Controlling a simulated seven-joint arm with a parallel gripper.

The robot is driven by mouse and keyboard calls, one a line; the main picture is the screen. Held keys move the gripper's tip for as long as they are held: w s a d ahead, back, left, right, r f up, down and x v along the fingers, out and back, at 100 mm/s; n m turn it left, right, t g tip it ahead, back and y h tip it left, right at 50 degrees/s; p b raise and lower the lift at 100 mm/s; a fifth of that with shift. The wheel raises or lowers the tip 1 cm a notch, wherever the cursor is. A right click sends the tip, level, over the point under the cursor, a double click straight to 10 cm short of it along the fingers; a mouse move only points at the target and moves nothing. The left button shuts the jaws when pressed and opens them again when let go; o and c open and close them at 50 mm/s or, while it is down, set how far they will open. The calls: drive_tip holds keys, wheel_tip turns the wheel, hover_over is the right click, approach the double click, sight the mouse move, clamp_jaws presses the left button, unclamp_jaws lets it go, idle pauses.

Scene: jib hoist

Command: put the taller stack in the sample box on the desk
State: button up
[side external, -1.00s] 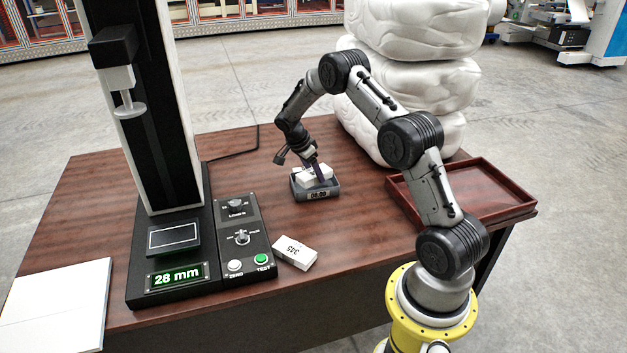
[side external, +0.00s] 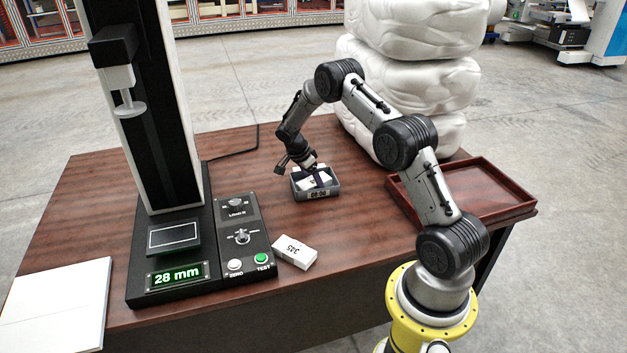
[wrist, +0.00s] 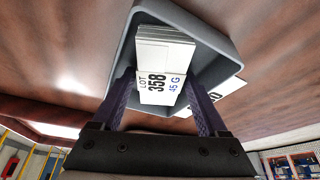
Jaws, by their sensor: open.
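The sample box (side external: 330,192), a small grey open-topped box with a label on its front, stands on the desk. A white stack (side external: 303,185) lies inside it, partly hidden by my gripper (side external: 316,177). In the wrist view this stack (wrist: 158,88) shows layered sheets and a band reading "LOT 358, 45 G", within the grey box walls (wrist: 210,35). My gripper (wrist: 159,84) is open, one finger at each side of the stack. Another white stack (side external: 295,252), marked 345, lies flat on the desk beside the control panel.
A tall gauge (side external: 165,265) reading 28 mm, with its control panel (side external: 243,240), stands left of the box. A dark red tray (side external: 485,170) lies at the right. White paper (side external: 55,305) lies at the front left. Bare wood surrounds the box.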

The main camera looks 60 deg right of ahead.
drive_tip(key=a+r+n+t, duration=0.1)
drive_tip(key=a+r, duration=0.3)
drive_tip(key=r, duration=0.3)
drive_tip(key=a+r+n, duration=0.2)
drive_tip(key=a+r, duration=0.1)
drive_tip(key=r, duration=0.4)
drive_tip(key=a+r+n+t, duration=0.1)
drive_tip(key=a+r, duration=0.3)
drive_tip(key=r, duration=0.2)
drive_tip(key=s+a+r+n+t+y, duration=0.1)
drive_tip(key=s+a+r+n+t, duration=0.1)
drive_tip(key=s+a+r+n, duration=0.55)
drive_tip(key=s+a+r+n+t+y, duration=0.1)
drive_tip(key=s+a+n, duration=0.5)
drive_tip(key=s, duration=0.3)
drive_tip(key=s+a+r+n+t+y, duration=0.2)
drive_tip(key=s+a+n, duration=0.3)
drive_tip(key=s+a, duration=0.3)
drive_tip(key=shift+s+a+n+t, duration=0.3)
drive_tip(key=shift+s+a+n, duration=0.1)
drive_tip(key=shift+s, duration=0.2)
